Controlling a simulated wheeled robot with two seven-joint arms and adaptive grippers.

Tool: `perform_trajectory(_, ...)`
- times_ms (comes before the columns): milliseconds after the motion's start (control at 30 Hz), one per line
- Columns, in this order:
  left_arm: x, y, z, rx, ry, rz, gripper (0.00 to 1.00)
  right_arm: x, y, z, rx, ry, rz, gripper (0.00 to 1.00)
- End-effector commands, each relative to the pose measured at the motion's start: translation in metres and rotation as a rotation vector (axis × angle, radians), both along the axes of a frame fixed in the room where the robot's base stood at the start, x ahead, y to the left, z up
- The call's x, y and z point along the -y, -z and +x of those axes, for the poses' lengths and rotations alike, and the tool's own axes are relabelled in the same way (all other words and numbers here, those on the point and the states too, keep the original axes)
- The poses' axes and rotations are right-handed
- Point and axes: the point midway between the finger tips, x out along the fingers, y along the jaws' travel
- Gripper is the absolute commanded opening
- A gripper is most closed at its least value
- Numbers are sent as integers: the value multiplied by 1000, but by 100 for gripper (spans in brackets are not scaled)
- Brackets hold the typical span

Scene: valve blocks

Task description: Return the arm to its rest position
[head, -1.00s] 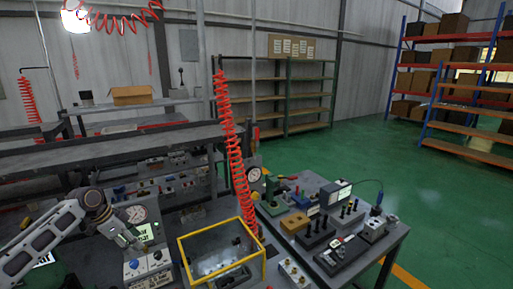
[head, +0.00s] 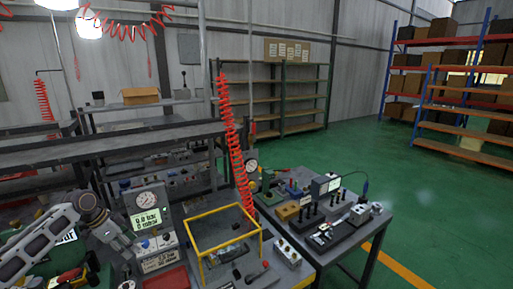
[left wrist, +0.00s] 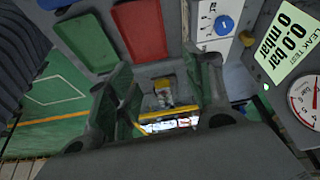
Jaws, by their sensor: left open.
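My left arm enters the head view from the left. Its gripper (head: 118,238) hangs in front of the leak test station (head: 152,235), which has a round gauge and a lit display. In the left wrist view the fingers of my left gripper (left wrist: 163,108) stand apart, and nothing shows held between them. The test station's display (left wrist: 282,42) reads 0.0 bar, with the gauge (left wrist: 306,100) beside it. My right arm and gripper are not in view.
A yellow-framed box (head: 196,252) stands right of the station. A red tray (head: 166,279) lies in front; a green tray (left wrist: 88,42) shows in the wrist view. A side table (head: 345,262) carries blocks and fittings. A red coiled hose (head: 236,150) hangs behind the box. Green floor is clear at right.

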Motion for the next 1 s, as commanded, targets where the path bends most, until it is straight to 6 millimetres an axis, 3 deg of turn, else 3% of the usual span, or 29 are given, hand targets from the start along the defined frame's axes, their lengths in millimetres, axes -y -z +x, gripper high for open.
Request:
perform_trajectory(133, 0, 0, 0, 0, 0, 0, 51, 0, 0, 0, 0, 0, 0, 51)
perform_trajectory(600, 29, 29, -11, -29, 19, 19, 51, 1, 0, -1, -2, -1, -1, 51)
perform_trajectory(833, 58, 53, -23, -48, 34, 33, 51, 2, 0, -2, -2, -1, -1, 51)
perform_trajectory(1000, 90, 81, -41, -68, 44, 49, 51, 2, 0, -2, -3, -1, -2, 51)
